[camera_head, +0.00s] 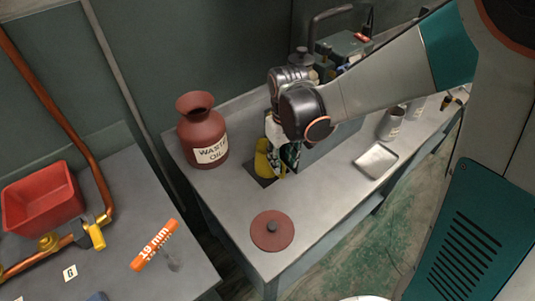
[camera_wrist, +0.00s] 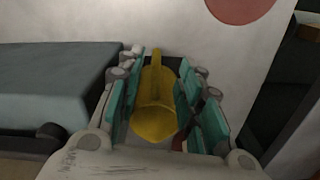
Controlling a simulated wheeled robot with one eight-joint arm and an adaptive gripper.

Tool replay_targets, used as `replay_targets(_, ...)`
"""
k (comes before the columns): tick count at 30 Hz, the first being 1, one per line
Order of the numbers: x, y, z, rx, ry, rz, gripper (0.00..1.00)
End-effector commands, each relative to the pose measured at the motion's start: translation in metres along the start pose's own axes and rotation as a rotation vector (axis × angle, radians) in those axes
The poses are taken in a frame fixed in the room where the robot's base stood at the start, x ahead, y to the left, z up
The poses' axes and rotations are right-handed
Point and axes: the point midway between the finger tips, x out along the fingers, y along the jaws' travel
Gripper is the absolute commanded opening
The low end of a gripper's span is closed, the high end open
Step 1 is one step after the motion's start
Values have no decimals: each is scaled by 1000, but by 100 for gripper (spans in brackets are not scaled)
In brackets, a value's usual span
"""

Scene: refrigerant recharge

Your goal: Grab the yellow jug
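The yellow jug (camera_head: 263,160) stands on the grey workbench in the head view, partly hidden by my gripper (camera_head: 281,148). In the wrist view the jug (camera_wrist: 155,110) is between the two teal-padded fingers of my gripper (camera_wrist: 158,85), with its handle towards the top of the picture. The fingers flank the jug closely on both sides. I cannot tell whether the pads press on it or only stand beside it.
A red-brown waste oil jar (camera_head: 203,132) stands left of the jug. A round red-brown lid (camera_head: 272,230) lies in front, and a metal tray (camera_head: 376,161) to the right. Grey equipment (camera_wrist: 55,85) is close beside my gripper. The bench front is mostly clear.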

Motion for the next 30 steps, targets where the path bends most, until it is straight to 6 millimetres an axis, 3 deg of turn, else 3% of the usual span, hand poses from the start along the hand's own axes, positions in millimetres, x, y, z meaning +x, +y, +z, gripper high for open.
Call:
replay_targets(8,16,1,0,1,0,0,34)
replay_targets(18,60,5,-1,0,0,0,34)
replay_targets(26,60,5,-1,0,0,0,34)
replay_targets(30,60,5,-1,1,0,0,2)
